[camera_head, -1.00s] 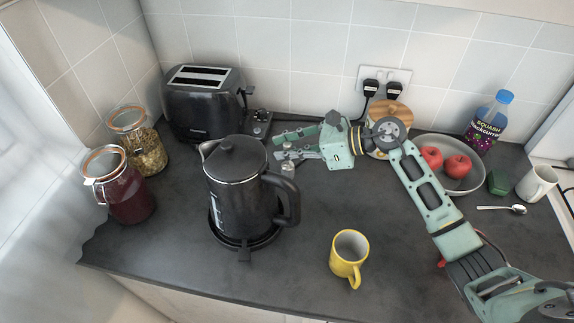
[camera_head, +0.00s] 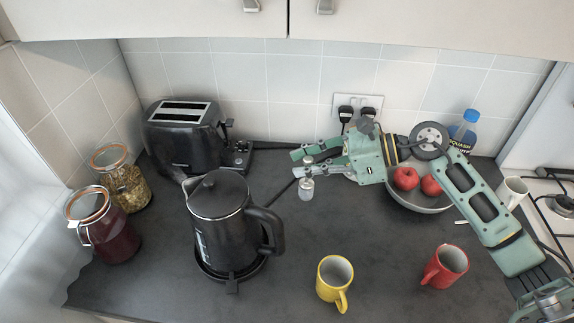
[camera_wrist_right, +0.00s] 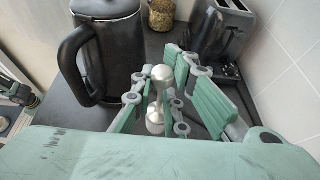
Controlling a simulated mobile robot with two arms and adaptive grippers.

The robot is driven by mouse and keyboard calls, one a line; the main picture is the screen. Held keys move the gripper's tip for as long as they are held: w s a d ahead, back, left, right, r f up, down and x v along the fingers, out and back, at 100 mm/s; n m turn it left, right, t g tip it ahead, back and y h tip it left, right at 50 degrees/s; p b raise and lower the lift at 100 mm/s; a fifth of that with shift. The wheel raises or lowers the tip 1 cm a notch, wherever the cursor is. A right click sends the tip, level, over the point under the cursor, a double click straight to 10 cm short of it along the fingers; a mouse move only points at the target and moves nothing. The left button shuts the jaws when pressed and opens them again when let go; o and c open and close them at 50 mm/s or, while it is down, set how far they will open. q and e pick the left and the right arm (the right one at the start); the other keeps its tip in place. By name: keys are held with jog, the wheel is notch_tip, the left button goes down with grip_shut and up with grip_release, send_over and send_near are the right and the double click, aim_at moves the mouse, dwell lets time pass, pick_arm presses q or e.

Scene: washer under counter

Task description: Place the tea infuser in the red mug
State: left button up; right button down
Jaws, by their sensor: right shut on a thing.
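The tea infuser (camera_head: 306,187) is a small silvery metal piece held in my right gripper (camera_head: 304,166), behind and right of the kettle. In the right wrist view the infuser (camera_wrist_right: 156,122) stands upright between the fingers of the right gripper (camera_wrist_right: 160,97), which is shut on it. In the head view it hangs below the fingers and appears to be off the counter. The red mug (camera_head: 445,267) stands upright on the counter at the front right, well apart from the gripper. My left gripper is not in view.
A yellow mug (camera_head: 334,284) stands left of the red one. The black kettle (camera_head: 222,225) is left of the gripper, with the toaster (camera_head: 185,138) behind. A bowl (camera_head: 422,203) of red apples is behind the red mug. Two glass jars (camera_head: 103,225) stand far left. Counter between infuser and mugs is clear.

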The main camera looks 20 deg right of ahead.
jog(key=shift+s+d+r, duration=0.5)
jog(key=shift+s, duration=0.05)
jog(key=s+f+m+t+h+b, duration=0.1)
jog(key=s+f, duration=0.3)
jog(key=s, duration=0.4)
jog(key=shift+s+a+m+t, duration=0.15)
jog(key=shift+a+m+t, duration=0.25)
jog(key=shift+m+t, duration=0.2)
jog(key=shift+f, duration=0.2)
